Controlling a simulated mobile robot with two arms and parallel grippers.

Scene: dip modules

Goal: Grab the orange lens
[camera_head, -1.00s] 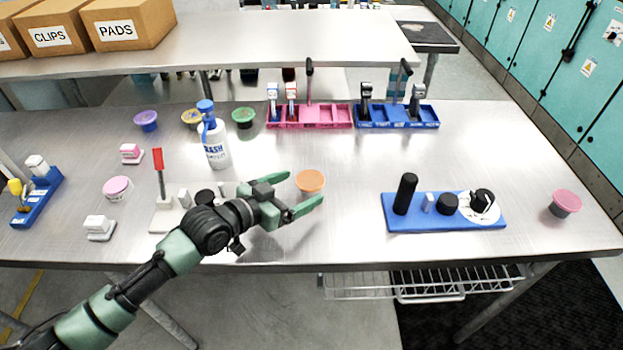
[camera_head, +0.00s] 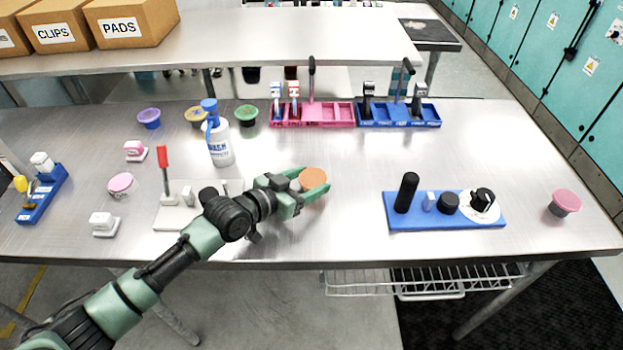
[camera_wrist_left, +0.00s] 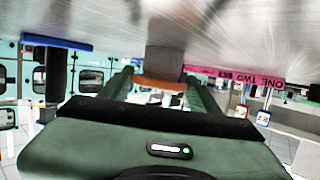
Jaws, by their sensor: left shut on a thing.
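My right gripper is not in view.
A blue panel (camera_head: 416,222) with black knobs stands to the right, and a pink lens (camera_head: 564,203) beyond it. A white wash bottle (camera_head: 218,140) and a pale panel with a red lever (camera_head: 164,170) stand left. Pink (camera_head: 333,123) and blue (camera_head: 436,122) trays sit behind.

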